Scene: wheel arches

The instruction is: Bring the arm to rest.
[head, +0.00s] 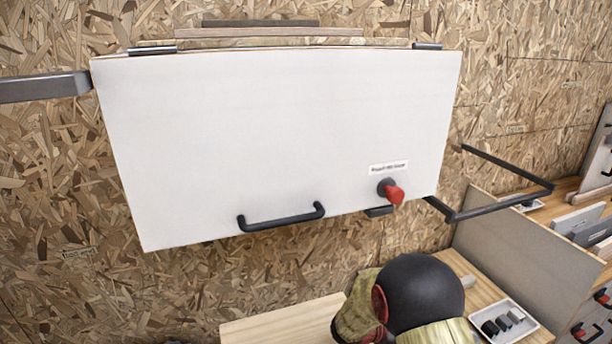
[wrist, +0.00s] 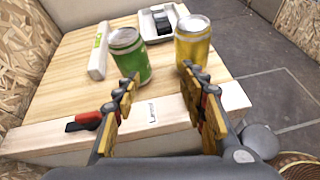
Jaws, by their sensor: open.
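My gripper (wrist: 160,85) shows in the wrist view, with its two yellow-padded fingers spread apart and nothing between them. It is above the front edge of a light wooden worktop (wrist: 70,65). A green can (wrist: 130,55) and a yellow can (wrist: 193,42) stand upright on the worktop beyond the fingertips. I cannot tell how far the fingertips are from the cans. In the head view the gripper cannot be made out; a dark rounded shape at the bottom hides part of the worktop.
A white flap panel (head: 270,140) with a black handle (head: 282,218) and red knob (head: 393,194) hangs on the chipboard wall. A white tray (wrist: 157,22) and a pale bar (wrist: 98,57) lie on the worktop. A red latch (wrist: 84,121) is on its front. Grey floor (wrist: 270,70) is clear at right.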

